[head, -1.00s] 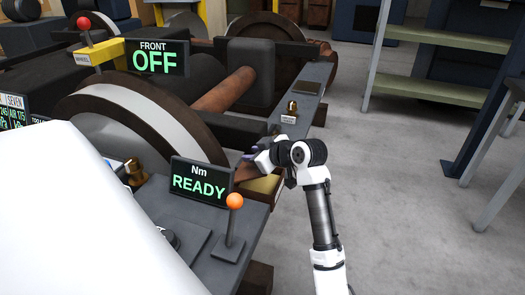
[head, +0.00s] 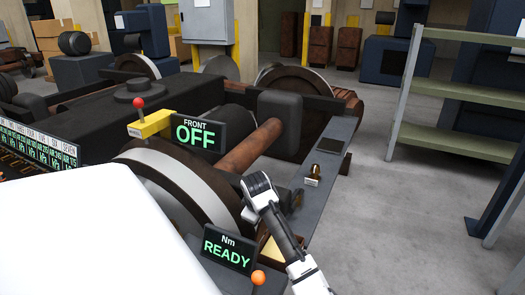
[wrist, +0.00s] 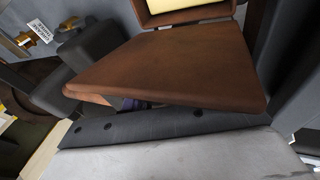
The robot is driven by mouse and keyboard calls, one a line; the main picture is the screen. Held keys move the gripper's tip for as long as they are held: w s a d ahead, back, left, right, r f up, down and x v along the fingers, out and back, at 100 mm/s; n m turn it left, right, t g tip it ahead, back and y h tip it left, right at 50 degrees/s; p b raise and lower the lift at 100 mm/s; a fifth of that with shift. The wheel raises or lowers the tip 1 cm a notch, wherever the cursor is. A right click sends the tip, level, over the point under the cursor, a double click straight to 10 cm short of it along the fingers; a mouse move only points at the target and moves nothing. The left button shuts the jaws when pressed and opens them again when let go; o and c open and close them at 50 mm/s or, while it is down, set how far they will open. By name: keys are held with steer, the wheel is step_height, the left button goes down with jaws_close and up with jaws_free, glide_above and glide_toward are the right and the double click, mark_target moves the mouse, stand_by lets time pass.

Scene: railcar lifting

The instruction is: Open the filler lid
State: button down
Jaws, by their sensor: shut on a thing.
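The filler lid (wrist: 180,62), a flat brown plate, fills the middle of the wrist view. It stands tilted away from a brown box (wrist: 190,15) with a yellow inside at the top of that view. My gripper (wrist: 130,103) is shut on the lid near its lower edge; the lid hides most of the fingers. In the head view my white-and-black wrist hides the lid and the jaws. A yellow patch of the filler box (head: 272,252) shows just left of my arm.
The READY display (head: 227,247) and an orange-knobbed lever (head: 258,278) stand close by my arm. The FRONT OFF display (head: 198,132) and a wheel (head: 180,190) are behind.

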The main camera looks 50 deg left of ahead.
steer(key=shift+s+a+f+h+p, duration=0.1)
steer(key=shift+s+a+h+p, duration=0.1)
steer(key=shift+a+h+p, duration=0.3)
steer(key=c, duration=1.1)
jaws_free()
steer(key=v, duration=1.3)
steer(key=shift+s+d+r+b, duration=0.2)
steer(key=shift+s+r+b, duration=0.1)
steer(key=shift+s+b, duration=0.15)
